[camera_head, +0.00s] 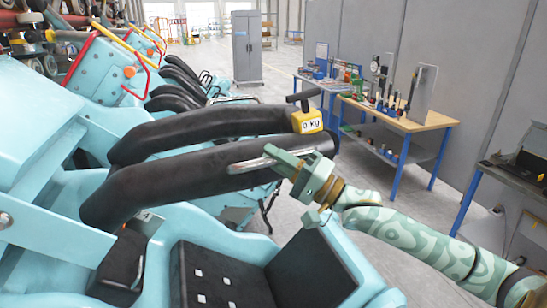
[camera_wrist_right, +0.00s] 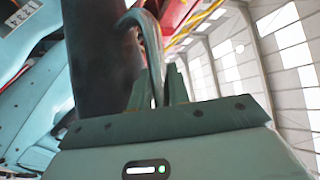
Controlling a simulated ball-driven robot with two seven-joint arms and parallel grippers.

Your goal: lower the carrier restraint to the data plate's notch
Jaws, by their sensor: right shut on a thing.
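The carrier restraint is a thick black padded bar (camera_head: 190,178) with a bent metal handle (camera_head: 250,164) at its right end. It is raised above the black seat (camera_head: 215,275). My right gripper (camera_head: 283,163) is shut on the handle. In the right wrist view the handle (camera_wrist_right: 150,35) curves down between my gripper's fingers (camera_wrist_right: 163,92), beside the black padding (camera_wrist_right: 92,55). A small pale plate (camera_head: 144,215) with dark marks shows near the bar's lower left end. A numbered plate (camera_wrist_right: 22,14) shows in the right wrist view. I cannot make out a notch. My left gripper is not in view.
A second black bar (camera_head: 215,128) lies just behind, with a yellow gauge (camera_head: 308,121) reading 0 kg at its end. Light-blue carrier frames (camera_head: 35,130) fill the left. A wooden-topped workbench (camera_head: 420,122) with tools and a grey cabinet (camera_head: 246,45) stand farther back. Open floor lies between.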

